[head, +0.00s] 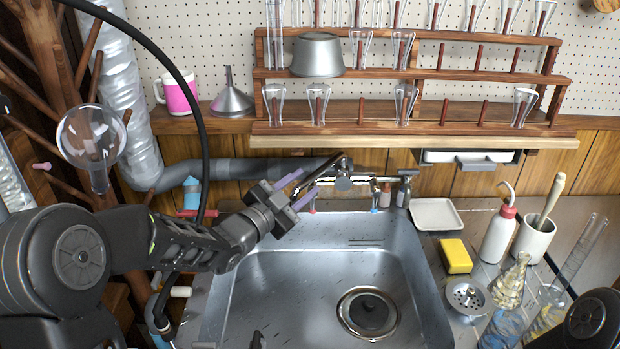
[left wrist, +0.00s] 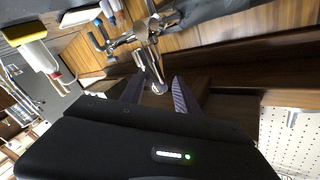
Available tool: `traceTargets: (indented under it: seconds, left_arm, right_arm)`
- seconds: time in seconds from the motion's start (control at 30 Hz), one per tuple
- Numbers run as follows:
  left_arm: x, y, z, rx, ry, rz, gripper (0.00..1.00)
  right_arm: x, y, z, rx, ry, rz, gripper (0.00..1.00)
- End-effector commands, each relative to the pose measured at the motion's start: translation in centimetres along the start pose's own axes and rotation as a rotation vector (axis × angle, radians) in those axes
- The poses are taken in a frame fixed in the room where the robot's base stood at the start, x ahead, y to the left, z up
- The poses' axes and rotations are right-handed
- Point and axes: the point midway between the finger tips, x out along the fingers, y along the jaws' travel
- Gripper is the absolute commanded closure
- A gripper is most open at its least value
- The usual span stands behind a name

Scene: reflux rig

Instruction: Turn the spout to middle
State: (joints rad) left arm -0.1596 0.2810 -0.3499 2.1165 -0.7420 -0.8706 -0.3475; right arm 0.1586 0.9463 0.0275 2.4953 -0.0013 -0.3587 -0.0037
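The metal spout (head: 326,170) belongs to the tap at the back edge of the sink (head: 240,300). In the head view it points left and toward me, over the left rear part of the sink. A pink-marked and a blue-marked fitting sit at its base. My left gripper (head: 307,182) is open, with its purple-grey fingers at the spout's free end. In the left wrist view the spout (left wrist: 151,62) reaches down between the two fingertips (left wrist: 155,88); I cannot tell whether they touch it.
A yellow sponge (head: 455,256), white tray (head: 436,214), wash bottle (head: 498,235) and glass flasks stand right of the sink. A wooden glassware rack (head: 440,73) hangs above. A round flask (head: 90,138) and a black hose are near my left arm. The sink basin is open.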

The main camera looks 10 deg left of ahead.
Motion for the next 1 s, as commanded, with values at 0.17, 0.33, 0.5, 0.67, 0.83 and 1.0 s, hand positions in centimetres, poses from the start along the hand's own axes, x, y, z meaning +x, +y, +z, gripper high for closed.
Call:
traceTargets:
  seconds: [0.17, 0.33, 0.5, 0.67, 0.83, 1.0]
  left_arm:
    - [2.5, 0.0, 0.0, 0.000, 0.000, 0.001, 0.62]
    - [3.3, 0.0, 0.0, -0.001, 0.000, -0.001, 0.62]
    - [3.3, 0.0, 0.0, -0.001, 0.000, -0.001, 0.62]
    - [3.3, 0.0, 0.0, -0.001, 0.000, -0.001, 0.70]
    - [3.3, 0.0, 0.0, 0.000, 0.000, -0.001, 0.84]
    - [3.3, 0.0, 0.0, 0.000, 0.000, -0.001, 0.98]
  right_arm:
    - [-0.2, -0.1, 0.0, 0.000, 0.000, 0.000, 0.54]
    - [-0.3, -0.1, 0.0, 0.000, 0.000, 0.000, 0.54]
    - [-0.2, -0.1, 0.0, 0.000, 0.000, 0.000, 0.54]
    - [-0.2, -0.1, 0.0, 0.000, 0.000, 0.000, 0.54]
    - [-0.2, -0.1, 0.0, 0.000, 0.000, 0.000, 0.54]
    - [-0.2, -0.1, 0.0, 0.000, 0.000, 0.000, 0.54]
